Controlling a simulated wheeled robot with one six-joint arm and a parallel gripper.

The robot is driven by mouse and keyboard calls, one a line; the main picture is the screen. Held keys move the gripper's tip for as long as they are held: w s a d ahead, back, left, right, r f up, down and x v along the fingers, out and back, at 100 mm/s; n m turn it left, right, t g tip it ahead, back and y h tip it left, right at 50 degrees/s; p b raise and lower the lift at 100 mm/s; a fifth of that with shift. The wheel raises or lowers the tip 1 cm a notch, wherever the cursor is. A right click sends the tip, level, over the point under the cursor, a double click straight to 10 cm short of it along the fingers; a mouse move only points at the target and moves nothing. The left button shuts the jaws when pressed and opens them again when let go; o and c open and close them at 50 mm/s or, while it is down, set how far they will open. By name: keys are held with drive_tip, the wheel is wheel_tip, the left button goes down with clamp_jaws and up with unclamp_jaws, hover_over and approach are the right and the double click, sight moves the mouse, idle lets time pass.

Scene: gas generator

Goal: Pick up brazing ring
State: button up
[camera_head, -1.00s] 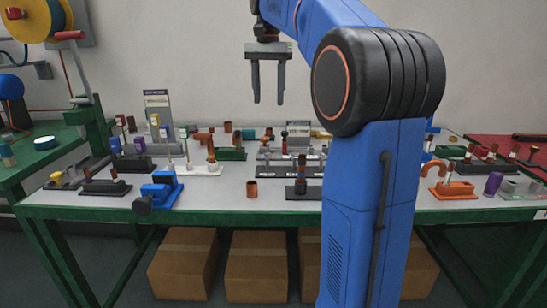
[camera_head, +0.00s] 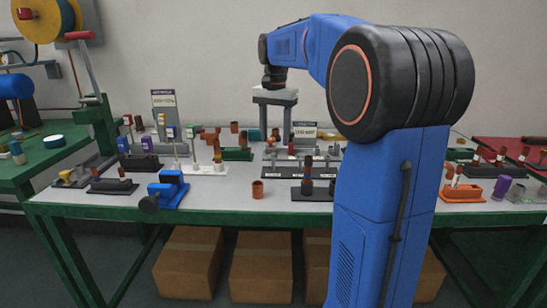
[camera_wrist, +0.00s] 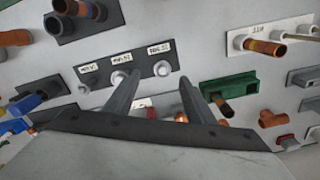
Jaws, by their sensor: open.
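My gripper (camera_head: 277,132) is open and empty, pointing down above the middle of the workbench. In the wrist view its two fingers (camera_wrist: 163,82) stand apart with nothing between them. A grey plate with three white labels and three short pegs (camera_wrist: 140,81) lies by the fingertips, partly covered by the left finger. The same labelled plate shows below and right of the gripper in the head view (camera_head: 283,175). Small rings may sit on its pegs, but they are too small to tell, and I cannot single out the brazing ring.
A black holder with copper pieces (camera_head: 305,195) stands nearer the front edge. A green holder (camera_head: 237,155) and a white holder (camera_head: 208,170) stand left of the plate. A blue clamp (camera_head: 170,188) and a copper cup (camera_head: 258,189) are at the front.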

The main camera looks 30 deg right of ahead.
drive_tip(key=shift+w+a+f, duration=0.1)
drive_tip(key=shift+f, duration=1.1)
drive_tip(key=shift+w+a+f, duration=0.1)
drive_tip(key=shift+f, duration=1.05)
drive_tip(key=shift+f, duration=0.25)
drive_tip(key=c, duration=0.8)
